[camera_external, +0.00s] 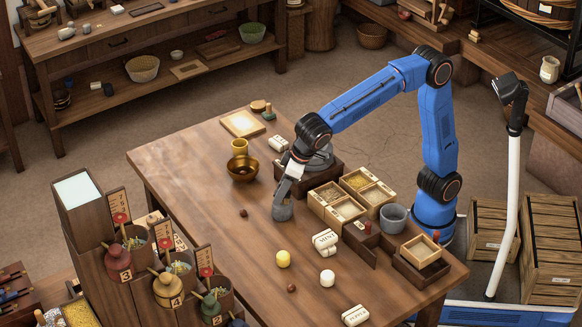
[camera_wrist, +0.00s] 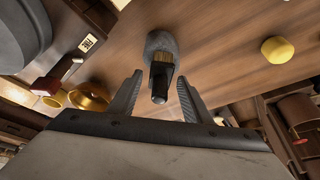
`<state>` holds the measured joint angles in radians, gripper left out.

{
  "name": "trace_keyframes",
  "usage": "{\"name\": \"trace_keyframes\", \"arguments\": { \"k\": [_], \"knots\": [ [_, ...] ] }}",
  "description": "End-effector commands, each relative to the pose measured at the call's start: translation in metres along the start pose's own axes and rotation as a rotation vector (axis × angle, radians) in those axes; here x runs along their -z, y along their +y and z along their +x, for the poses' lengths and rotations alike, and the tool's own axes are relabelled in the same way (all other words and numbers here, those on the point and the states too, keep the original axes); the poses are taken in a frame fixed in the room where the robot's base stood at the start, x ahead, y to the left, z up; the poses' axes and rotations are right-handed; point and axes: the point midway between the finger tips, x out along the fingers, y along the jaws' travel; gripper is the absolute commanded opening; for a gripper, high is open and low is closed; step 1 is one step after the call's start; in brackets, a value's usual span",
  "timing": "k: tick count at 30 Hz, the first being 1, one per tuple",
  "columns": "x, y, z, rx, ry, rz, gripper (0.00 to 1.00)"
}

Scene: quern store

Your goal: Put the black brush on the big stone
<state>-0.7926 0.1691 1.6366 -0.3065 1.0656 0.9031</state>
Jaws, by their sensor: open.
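The black brush (camera_wrist: 160,80) shows in the wrist view, its dark handle toward me and its tan bristles against a rounded grey stone (camera_wrist: 159,42). This grey stone (camera_external: 283,211) sits on the table in the external view, just under my gripper (camera_external: 285,190). My gripper also shows in the wrist view (camera_wrist: 158,92); its fingers are open, one on each side of the brush with gaps visible. In the external view I cannot make out the brush. A large round grey quern stone (camera_external: 319,158) stands in a dark wooden tray behind the gripper.
A brass bowl (camera_external: 242,170) and yellow cup (camera_external: 239,147) stand left. Wooden boxes of grain (camera_external: 335,206) and a grey cup (camera_external: 393,218) stand right.

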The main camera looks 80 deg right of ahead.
Motion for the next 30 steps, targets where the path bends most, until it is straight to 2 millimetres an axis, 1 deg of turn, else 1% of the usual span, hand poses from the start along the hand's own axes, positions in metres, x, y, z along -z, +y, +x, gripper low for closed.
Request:
{"name": "trace_keyframes", "arguments": {
  "k": [5, 12, 15, 18, 24, 30],
  "knots": [
    [0.000, 0.000, -0.028, 0.002, 0.001, 0.000, 0.45],
    [0.000, -0.001, -0.075, 0.002, 0.001, 0.000, 0.45],
    [0.000, -0.001, -0.091, 0.002, 0.002, 0.000, 0.45],
    [0.000, 0.000, -0.103, 0.002, 0.001, 0.000, 0.45],
    [0.000, 0.000, -0.115, 0.000, 0.000, 0.000, 0.45],
    [0.000, 0.000, -0.116, 0.000, 0.000, 0.000, 0.45]
  ]
}}
